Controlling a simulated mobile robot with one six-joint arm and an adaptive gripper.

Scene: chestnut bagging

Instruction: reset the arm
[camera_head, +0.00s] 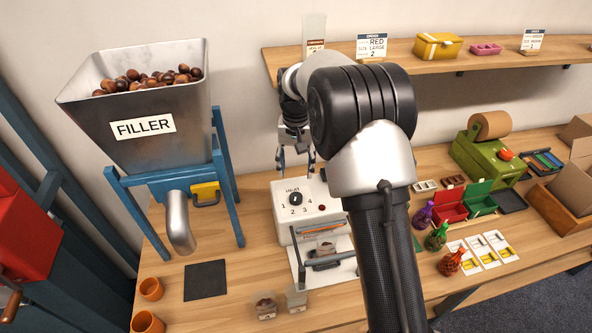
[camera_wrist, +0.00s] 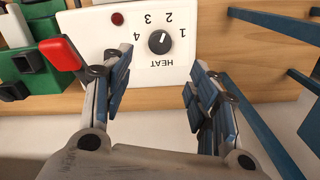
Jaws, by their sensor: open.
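My gripper (camera_head: 296,160) hangs above and behind the white heat sealer (camera_head: 283,212), with its fingers pointing down. In the wrist view my gripper (camera_wrist: 156,90) is open, and nothing is between its fingers. The sealer's white panel (camera_wrist: 185,55) with its black heat dial (camera_wrist: 160,41) shows beyond the fingertips. My arm crosses the middle of the head view and hides part of the table and the sealer's right side.
The blue-framed filler hopper (camera_head: 150,120) with chestnuts stands at left. A wall shelf (camera_head: 430,57) runs behind my arm. Orange cups (camera_head: 147,322), small bags (camera_head: 265,306), net bags (camera_head: 450,262), a red-and-green box (camera_head: 478,198) and a green machine (camera_head: 488,155) stand on the table.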

